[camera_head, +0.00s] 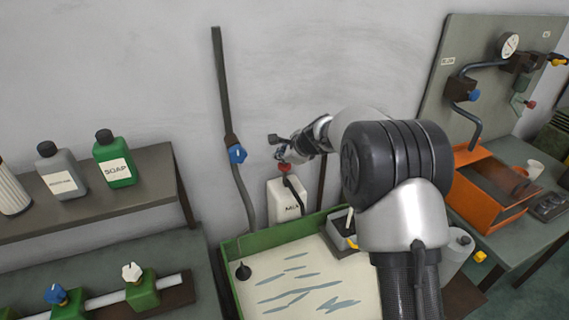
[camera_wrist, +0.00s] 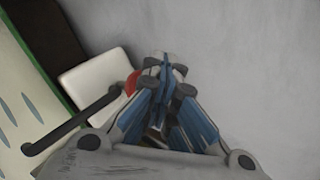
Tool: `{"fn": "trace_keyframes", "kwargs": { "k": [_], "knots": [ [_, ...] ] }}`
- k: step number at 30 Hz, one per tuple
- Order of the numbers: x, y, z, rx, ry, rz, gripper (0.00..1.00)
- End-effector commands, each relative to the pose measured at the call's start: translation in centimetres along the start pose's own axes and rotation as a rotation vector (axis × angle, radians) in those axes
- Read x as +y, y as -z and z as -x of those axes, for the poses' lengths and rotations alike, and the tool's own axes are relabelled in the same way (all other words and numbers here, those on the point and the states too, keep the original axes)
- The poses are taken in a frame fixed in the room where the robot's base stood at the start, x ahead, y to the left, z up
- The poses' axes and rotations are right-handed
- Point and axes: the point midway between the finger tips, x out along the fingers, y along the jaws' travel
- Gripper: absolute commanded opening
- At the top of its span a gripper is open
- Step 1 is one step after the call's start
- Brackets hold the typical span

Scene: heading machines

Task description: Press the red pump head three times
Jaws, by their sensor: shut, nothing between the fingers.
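In the wrist view the red pump head (camera_wrist: 131,83) is partly hidden behind my fingers, with the dark spout (camera_wrist: 70,122) running left and the white bottle (camera_wrist: 97,82) beyond. My gripper (camera_head: 283,156) is shut and empty, right at the pump head in the head view. In the wrist view my gripper (camera_wrist: 164,68) has its blue fingertips together beside the red part. I cannot tell whether they touch it.
A green-rimmed tray (camera_head: 222,268) lies in front of the bottle. A vertical pipe with a blue valve (camera_head: 237,155) is left of it. A shelf (camera_head: 160,171) with a green soap bottle (camera_head: 114,160) stands left; an orange box (camera_head: 467,205) stands right.

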Motion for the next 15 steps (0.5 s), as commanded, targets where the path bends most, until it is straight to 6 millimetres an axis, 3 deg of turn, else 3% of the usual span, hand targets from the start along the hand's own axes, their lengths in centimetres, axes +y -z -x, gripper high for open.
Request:
{"fn": "trace_keyframes", "kwargs": {
  "k": [15],
  "knots": [
    [0.48,0.48,-0.56,0.002,-0.003,-0.001,0.00]
  ]
}}
